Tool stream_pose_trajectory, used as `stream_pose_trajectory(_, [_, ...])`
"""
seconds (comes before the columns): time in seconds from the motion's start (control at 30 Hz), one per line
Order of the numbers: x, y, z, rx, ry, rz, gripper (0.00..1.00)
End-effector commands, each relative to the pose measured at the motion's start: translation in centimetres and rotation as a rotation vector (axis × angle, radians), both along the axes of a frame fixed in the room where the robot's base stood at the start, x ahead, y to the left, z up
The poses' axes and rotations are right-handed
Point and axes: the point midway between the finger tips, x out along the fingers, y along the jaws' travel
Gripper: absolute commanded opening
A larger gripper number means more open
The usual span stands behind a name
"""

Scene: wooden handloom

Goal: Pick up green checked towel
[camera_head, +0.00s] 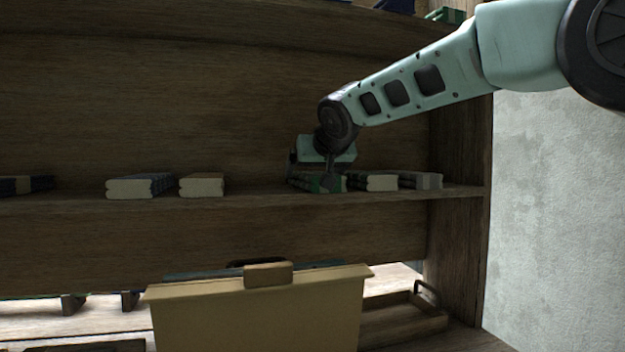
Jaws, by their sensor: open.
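A green checked towel (333,184), folded, lies on the wooden shelf (260,201) right of the picture's middle. My gripper (325,182) reaches down over it from above, and its lower end overlaps the towel in the picture. I cannot tell whether the fingers touch the cloth. The gripper is open, and part of the towel is hidden behind it. Another green folded cloth (450,15) shows at the top right on a higher level.
A cream and dark folded cloth (378,183) and a grey one (424,181) lie just right of the green towel. Two cream stacks (130,189) (203,187) lie to the left, with bare shelf between. A yellow-brown panel (258,315) stands below in front.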

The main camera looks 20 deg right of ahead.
Motion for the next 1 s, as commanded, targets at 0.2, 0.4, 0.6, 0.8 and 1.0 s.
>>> stream_pose_trajectory(0.2, [0.6, 0.0, -0.3, 0.0, 0.0, 0.001, 0.93])
stream_pose_trajectory(0.4, [0.6, 0.0, -0.3, 0.0, 0.0, 0.001, 0.65])
stream_pose_trajectory(0.6, [0.6, 0.0, -0.3, 0.0, -0.001, 0.001, 0.42])
stream_pose_trajectory(0.8, [0.5, 0.0, -0.2, 0.0, -0.001, 0.001, 0.42])
stream_pose_trajectory(1.0, [0.2, 0.0, 1.1, 0.0, -0.004, 0.001, 0.42])
